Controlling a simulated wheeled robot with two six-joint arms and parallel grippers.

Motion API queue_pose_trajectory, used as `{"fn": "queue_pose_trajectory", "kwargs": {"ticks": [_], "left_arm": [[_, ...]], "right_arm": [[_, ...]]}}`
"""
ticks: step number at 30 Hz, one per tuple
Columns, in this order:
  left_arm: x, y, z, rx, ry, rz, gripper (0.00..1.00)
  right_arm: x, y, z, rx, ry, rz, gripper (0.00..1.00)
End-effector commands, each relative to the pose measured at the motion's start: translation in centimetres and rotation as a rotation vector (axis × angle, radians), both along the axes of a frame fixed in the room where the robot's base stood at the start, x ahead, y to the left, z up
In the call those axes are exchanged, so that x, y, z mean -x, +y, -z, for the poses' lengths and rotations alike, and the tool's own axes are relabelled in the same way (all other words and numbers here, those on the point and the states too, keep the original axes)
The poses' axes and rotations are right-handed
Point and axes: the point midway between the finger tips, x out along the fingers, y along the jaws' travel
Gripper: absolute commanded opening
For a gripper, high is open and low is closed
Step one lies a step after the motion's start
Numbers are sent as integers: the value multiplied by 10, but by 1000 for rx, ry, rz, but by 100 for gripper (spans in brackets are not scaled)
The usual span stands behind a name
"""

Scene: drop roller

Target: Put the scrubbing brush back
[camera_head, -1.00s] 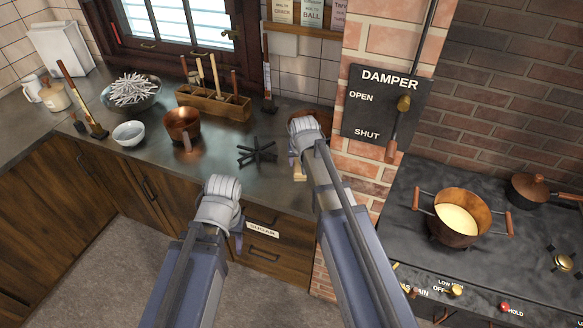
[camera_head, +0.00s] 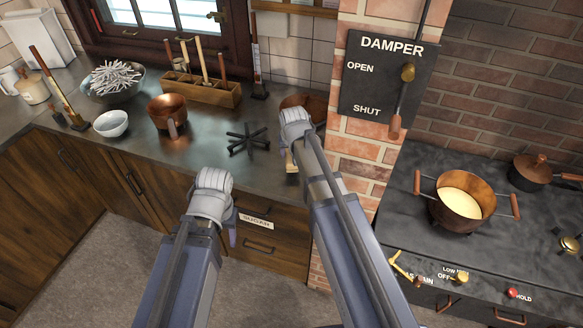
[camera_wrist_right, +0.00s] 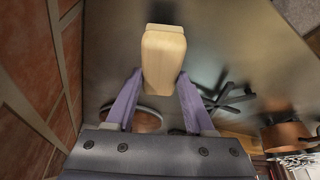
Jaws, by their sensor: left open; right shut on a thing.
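The scrubbing brush (camera_wrist_right: 163,60) shows in the right wrist view as a pale wooden block. My right gripper (camera_wrist_right: 160,76) is shut on it, with a purple finger on each side. In the head view the tan end of the brush (camera_head: 291,163) shows just below the right wrist, over the right end of the counter. I cannot see its bristles, or tell whether it touches the counter. My left gripper (camera_head: 233,232) is open and empty in front of the drawers, mostly hidden by its own wrist.
A black star-shaped trivet (camera_head: 248,139) lies left of the right gripper; a copper bowl (camera_head: 292,103) is partly hidden behind it. A copper pan (camera_head: 167,112), white bowl (camera_head: 111,124) and wooden tool rack (camera_head: 205,91) stand farther left. The brick pillar (camera_head: 365,150) is close on the right.

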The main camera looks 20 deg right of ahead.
Motion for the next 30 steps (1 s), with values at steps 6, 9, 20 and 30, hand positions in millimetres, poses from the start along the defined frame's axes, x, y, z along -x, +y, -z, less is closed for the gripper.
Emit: {"fn": "queue_pose_trajectory", "kwargs": {"ticks": [6,9,20,30], "left_arm": [[0,0,5,0,0,0,52],[0,0,16,0,0,0,52],[0,0,38,0,0,0,52],[0,0,40,0,0,0,52]], "right_arm": [[0,0,5,0,0,0,0],[0,0,16,0,0,0,0],[0,0,38,0,0,0,0],[0,0,40,0,0,0,61]]}}
